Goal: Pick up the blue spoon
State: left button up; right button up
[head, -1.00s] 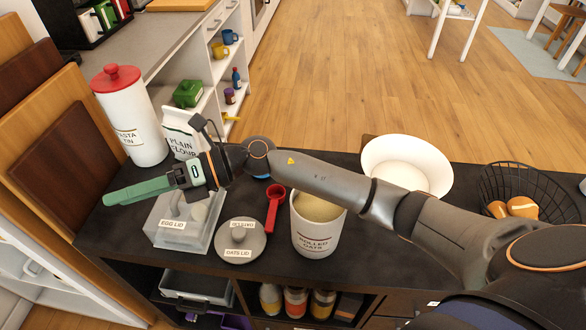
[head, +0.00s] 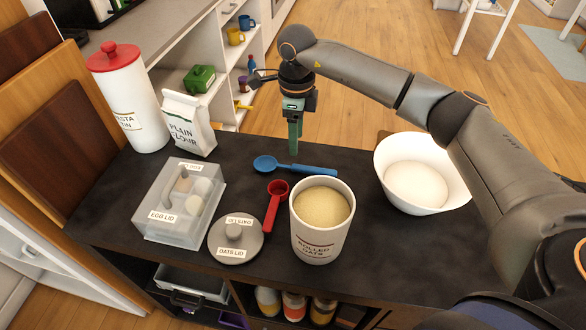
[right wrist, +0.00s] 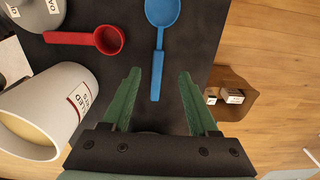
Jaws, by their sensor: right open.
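The blue spoon (head: 294,167) lies flat on the dark counter, bowl to the left and handle to the right, behind the rolled oats canister. In the right wrist view the blue spoon (right wrist: 160,38) has its bowl at the top and its handle end reaching between the fingertips. My right gripper (head: 293,150) points down just behind the spoon. In the right wrist view my right gripper (right wrist: 158,75) is open and empty, with green fingers on either side of the handle's end. I cannot tell the height left above the counter. My left gripper is not in view.
A red scoop (head: 275,205) lies near the rolled oats canister (head: 318,240). The oats lid (head: 250,247), egg box (head: 165,228), flour bag (head: 187,122) and pasta tin (head: 128,95) stand to the left. A white bowl (head: 440,193) stands to the right.

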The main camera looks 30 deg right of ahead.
aim_at(297, 166)
notch_tip(297, 166, down, 3)
jog(key=shift+f, duration=0.1)
jog(key=shift+s+f, duration=0.2)
jog(key=shift+f, duration=2.5)
grip_shut()
